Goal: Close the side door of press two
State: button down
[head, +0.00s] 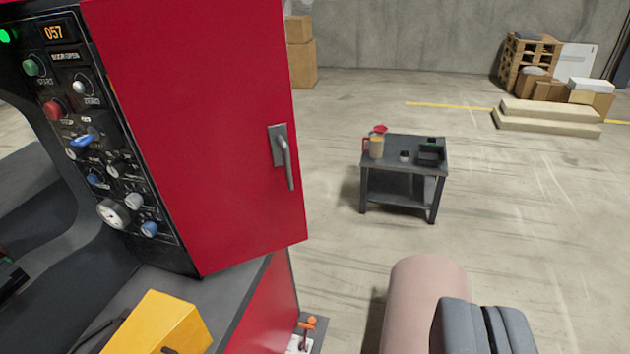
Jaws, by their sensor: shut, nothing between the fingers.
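A red press stands at the left, with its red side door (205,140) filling much of the left half of the view. A grey lever handle (284,158) sits near the door's right edge. The door's lower right corner juts a little past the red lower body (268,305); I cannot tell how wide a gap there is behind it. A small label (65,56) on the control panel seems to read "DOOR OPEN". My gripper (484,328) shows only partly at the bottom right, its grey fingers together and empty. It is right of and below the handle, apart from the door.
The control panel (95,130) carries several buttons and knobs. A yellow block (160,322) sits at the bottom left. An orange-topped lever (308,322) stands by the press base. A dark table (405,143) with small items stands mid-floor. Pallets and boxes (530,70) are far back. The floor between is clear.

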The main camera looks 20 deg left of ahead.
aim_at(203, 89)
jog(key=u, duration=0.15)
jog(key=i, duration=0.95)
jog(key=z, duration=0.1)
